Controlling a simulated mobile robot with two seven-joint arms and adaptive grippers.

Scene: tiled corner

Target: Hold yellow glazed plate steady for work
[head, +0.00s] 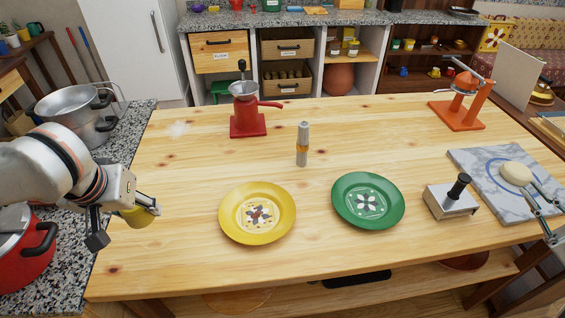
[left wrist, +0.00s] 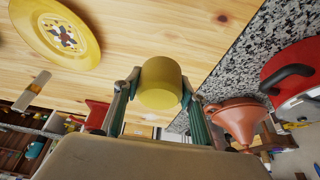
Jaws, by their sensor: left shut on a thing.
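The yellow glazed plate (head: 233,228) lies flat on the wooden table, left of centre, with a dark and white flower motif in its middle. It also shows at the top left of the left wrist view (left wrist: 30,42). My left gripper (head: 146,208) is over the table's left edge, apart from the plate and to its left. It is shut on a yellow cylinder (left wrist: 160,84), which sits between both fingers. My right gripper (head: 533,191) shows only partly at the right edge. Its fingers are apart, beside a pale round piece (head: 516,173).
A green plate (head: 368,215) lies right of the yellow plate. A metal block with a black knob (head: 452,198) and a marble board (head: 480,165) are further right. An upright tool (head: 302,145) and a red grinder (head: 247,117) stand behind. The front left of the table is clear.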

